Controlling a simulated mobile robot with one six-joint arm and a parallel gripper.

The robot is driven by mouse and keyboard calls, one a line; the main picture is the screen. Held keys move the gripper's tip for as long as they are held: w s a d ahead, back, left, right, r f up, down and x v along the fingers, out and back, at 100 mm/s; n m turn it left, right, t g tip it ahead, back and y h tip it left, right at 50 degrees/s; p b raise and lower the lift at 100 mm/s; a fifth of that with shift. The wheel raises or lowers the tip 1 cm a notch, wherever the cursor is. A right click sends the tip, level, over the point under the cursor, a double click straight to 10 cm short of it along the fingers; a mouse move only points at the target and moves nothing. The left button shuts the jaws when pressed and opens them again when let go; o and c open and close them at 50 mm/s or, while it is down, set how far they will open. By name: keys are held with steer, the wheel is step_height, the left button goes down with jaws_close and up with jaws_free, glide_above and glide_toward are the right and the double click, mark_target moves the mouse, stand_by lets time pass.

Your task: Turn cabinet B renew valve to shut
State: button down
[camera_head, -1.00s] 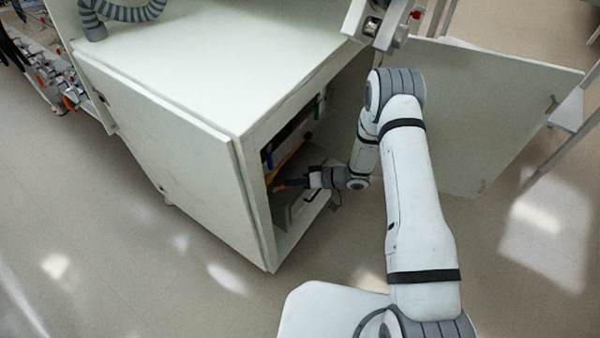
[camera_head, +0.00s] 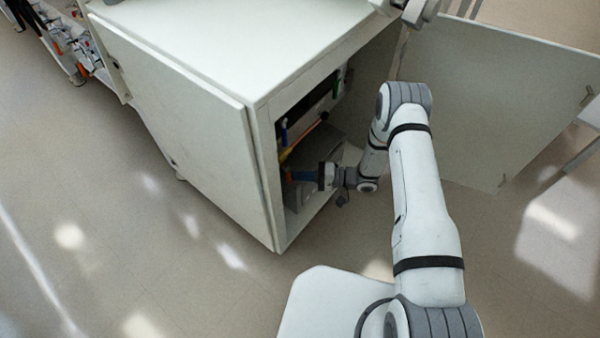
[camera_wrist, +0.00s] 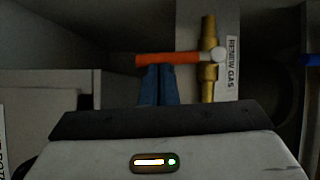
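The renew valve shows in the wrist view, with an orange lever handle (camera_wrist: 168,58) on a brass body and pipe (camera_wrist: 208,85). A "RENEW GAS" label (camera_wrist: 231,62) is beside it. The handle lies crosswise to the pipe, pointing left in this view. My gripper (camera_wrist: 158,68) has its two blue fingers side by side with almost no gap, tips at the handle's lower edge. I cannot tell whether they touch it. In the head view my gripper (camera_head: 290,175) reaches inside the open cabinet (camera_head: 262,180); the valve is not clear there.
An open cabinet door (camera_head: 500,115) stands to the right of my arm. Another door panel (camera_head: 185,120) is at the left. Inside are a grey box (camera_head: 335,155) and coloured pipe parts. A blue part (camera_wrist: 311,60) is at the wrist view's right edge. The floor in front is clear.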

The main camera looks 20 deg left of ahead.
steer(key=shift+w+a, duration=0.15)
steer(key=shift+a, duration=0.15)
steer(key=shift+d, duration=0.1)
steer(key=w+v, duration=0.2)
steer(key=v, duration=1)
steer(key=shift+w+f, duration=0.35)
steer(key=shift+w, duration=0.05)
steer(key=shift+d, duration=0.15)
